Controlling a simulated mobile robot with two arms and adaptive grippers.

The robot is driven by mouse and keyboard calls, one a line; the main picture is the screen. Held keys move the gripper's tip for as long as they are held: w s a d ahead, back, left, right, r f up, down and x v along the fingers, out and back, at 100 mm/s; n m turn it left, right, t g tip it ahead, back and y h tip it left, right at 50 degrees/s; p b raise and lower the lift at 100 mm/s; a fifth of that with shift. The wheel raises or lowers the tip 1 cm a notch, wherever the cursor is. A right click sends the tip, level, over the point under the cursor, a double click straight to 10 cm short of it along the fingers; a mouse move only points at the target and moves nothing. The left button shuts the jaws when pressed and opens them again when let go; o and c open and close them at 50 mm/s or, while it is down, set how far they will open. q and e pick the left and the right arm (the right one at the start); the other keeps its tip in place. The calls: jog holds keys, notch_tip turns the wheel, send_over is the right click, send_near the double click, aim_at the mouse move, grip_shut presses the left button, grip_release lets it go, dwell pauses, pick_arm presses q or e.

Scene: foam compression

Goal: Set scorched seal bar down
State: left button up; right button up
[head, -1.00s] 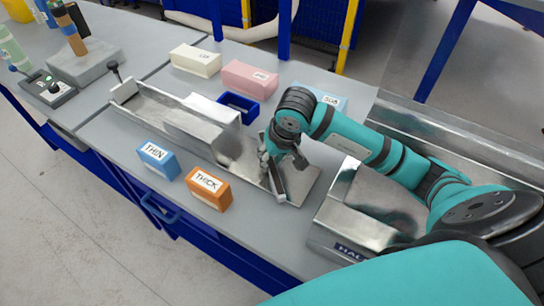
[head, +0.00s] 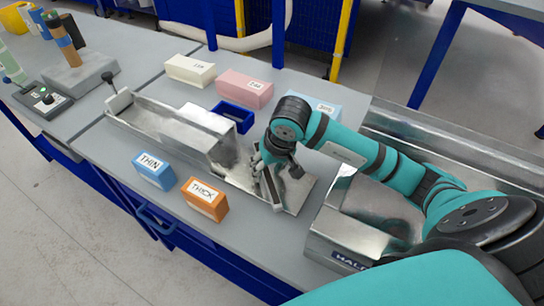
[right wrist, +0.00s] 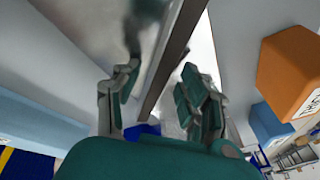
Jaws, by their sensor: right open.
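The seal bar (right wrist: 172,62) is a long, narrow bar with a brown edge in the right wrist view. It runs between the two fingers of my right gripper (right wrist: 160,92), which stand apart with a gap around it. In the head view the bar (head: 273,190) shows as a short dark and silver strip on the shiny metal plate (head: 297,193). My right gripper (head: 268,168) is low over the plate at the bar's far end, and its fingers partly hide the bar. My left gripper is not in view.
An orange THICK block (head: 204,199) and a blue THIN block (head: 154,170) stand near the table's front edge. A metal channel (head: 170,130) and a blue bin (head: 234,116) lie left of the gripper. A metal machine (head: 355,225) stands to the right.

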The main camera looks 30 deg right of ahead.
jog(key=b+v, duration=0.2)
jog(key=v, duration=0.9)
jog(key=shift+s+r, duration=0.2)
jog(key=shift+r, duration=0.15)
